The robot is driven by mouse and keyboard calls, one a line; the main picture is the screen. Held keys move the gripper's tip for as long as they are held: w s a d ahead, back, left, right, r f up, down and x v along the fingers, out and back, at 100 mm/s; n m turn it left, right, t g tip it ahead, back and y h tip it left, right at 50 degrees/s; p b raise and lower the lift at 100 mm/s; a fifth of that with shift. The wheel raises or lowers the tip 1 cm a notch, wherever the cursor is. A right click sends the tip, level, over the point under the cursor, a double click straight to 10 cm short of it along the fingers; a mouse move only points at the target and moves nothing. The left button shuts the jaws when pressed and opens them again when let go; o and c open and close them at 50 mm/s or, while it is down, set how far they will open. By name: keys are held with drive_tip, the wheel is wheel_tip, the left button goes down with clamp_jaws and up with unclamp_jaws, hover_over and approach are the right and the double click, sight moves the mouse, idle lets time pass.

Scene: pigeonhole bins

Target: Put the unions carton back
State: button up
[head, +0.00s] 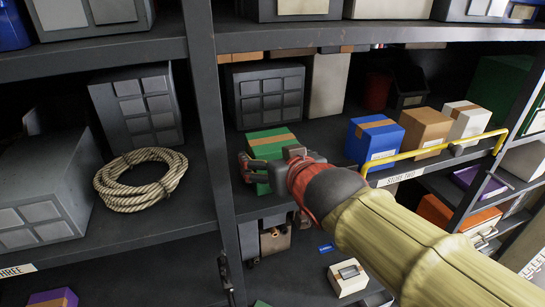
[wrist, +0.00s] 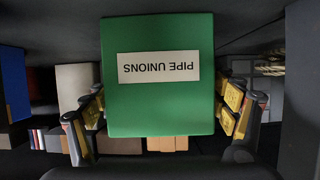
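The unions carton is a green box with a brown tape strip on top in the head view (head: 272,145). In the wrist view the carton (wrist: 160,107) fills the middle, its white label reading "PIPE UNIONS" upside down.
A blue carton (head: 374,140), a brown carton (head: 425,130) and a white carton (head: 466,121) stand to the right behind a yellow rail (head: 440,148). A grey bin (head: 265,95) stands behind. A dark upright (head: 203,100) and a rope coil (head: 140,182) are left.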

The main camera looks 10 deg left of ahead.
drive_tip(key=shift+o, duration=0.7)
drive_tip(key=shift+r, duration=0.15)
drive_tip(key=shift+s+d+r, duration=0.15)
drive_tip(key=shift+s+r, duration=0.05)
drive_tip(key=shift+s, duration=0.05)
drive_tip(key=b+v, duration=0.1)
drive_tip(key=v, duration=1)
drive_tip(key=shift+b, duration=0.35)
drive_tip(key=shift+s+d+f, duration=0.1)
drive_tip(key=shift+s, duration=0.1)
drive_tip(key=shift+f, duration=0.1)
